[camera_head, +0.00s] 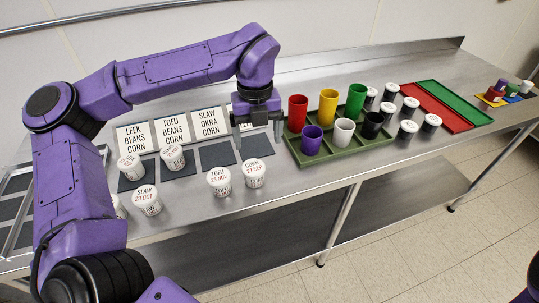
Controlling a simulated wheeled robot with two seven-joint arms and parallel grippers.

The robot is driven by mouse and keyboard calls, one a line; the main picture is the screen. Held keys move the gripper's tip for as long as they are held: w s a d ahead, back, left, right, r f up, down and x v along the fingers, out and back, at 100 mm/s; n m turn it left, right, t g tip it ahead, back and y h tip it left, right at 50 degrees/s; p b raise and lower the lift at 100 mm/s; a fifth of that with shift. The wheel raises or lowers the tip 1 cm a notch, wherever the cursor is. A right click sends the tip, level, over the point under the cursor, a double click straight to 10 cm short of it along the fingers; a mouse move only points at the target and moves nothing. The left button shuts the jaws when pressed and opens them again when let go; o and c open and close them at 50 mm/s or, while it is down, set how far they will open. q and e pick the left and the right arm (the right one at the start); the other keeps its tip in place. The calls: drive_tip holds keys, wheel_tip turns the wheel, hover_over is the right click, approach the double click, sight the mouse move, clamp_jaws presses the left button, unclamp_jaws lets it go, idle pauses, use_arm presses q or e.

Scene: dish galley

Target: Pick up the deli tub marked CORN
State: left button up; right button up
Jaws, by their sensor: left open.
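The deli tub marked CORN (254,175) is a white, lidded tub with dark print. It stands near the front edge of the steel counter, just right of the tub marked TOFU (219,184). My left gripper (257,137) points down above and behind the CORN tub, over the dark mats. It is open with nothing between its fingers, and it is apart from the tub. My right gripper is not in view.
A tub marked SLAW (147,202) and other white tubs (172,158) stand left. Cards (134,139) stand behind dark mats (216,155). A green tray (313,158) with coloured cups is right of the gripper. Red and green trays (437,107) lie further right.

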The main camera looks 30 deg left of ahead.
sight(254, 168)
use_arm(q)
drive_tip(key=f, duration=0.1)
drive_tip(key=s+f, duration=0.1)
drive_tip(key=f, duration=0.1)
drive_tip(key=shift+s+a+f+p, duration=0.2)
drive_tip(key=shift+s+f+p, duration=0.55)
drive_tip(key=shift+s+f, duration=0.45)
drive_tip(key=f, duration=0.1)
drive_tip(key=w+f, duration=0.1)
drive_tip(key=f, duration=0.2)
drive_tip(key=shift+w+f+p, duration=0.2)
drive_tip(key=shift+w+p, duration=0.1)
drive_tip(key=shift+w, duration=0.05)
drive_tip(key=shift+s+r, duration=0.1)
drive_tip(key=shift+s, duration=0.35)
drive_tip(key=c, duration=0.3)
drive_tip(key=shift+d, duration=0.1)
drive_tip(key=c, duration=0.7)
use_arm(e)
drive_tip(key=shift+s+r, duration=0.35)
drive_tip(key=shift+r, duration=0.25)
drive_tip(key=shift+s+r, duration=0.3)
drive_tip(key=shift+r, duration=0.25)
